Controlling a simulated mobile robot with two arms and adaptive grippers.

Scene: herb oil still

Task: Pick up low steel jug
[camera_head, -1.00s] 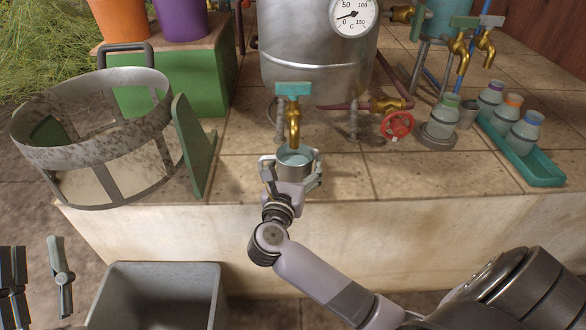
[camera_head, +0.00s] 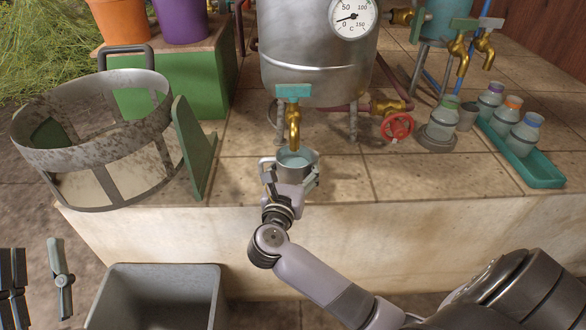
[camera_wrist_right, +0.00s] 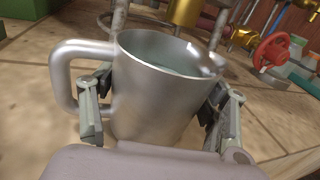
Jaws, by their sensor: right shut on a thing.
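The low steel jug (camera_head: 296,160) is under the brass tap (camera_head: 293,125) of the big steel still, with pale bluish liquid inside. My right gripper (camera_head: 290,176) is shut around the jug's body from the front. In the right wrist view the jug (camera_wrist_right: 160,90) fills the middle, its handle to the left, with the gripper's fingers (camera_wrist_right: 155,112) on both sides of it. I cannot tell if its base is clear of the tiles.
The steel still (camera_head: 318,60) stands behind the jug. A red valve wheel (camera_head: 397,127) and a teal tray (camera_head: 540,172) with several bottles are to the right. A mesh basket (camera_head: 95,150) and green board (camera_head: 190,150) are left. A grey bin (camera_head: 155,290) stands below the ledge.

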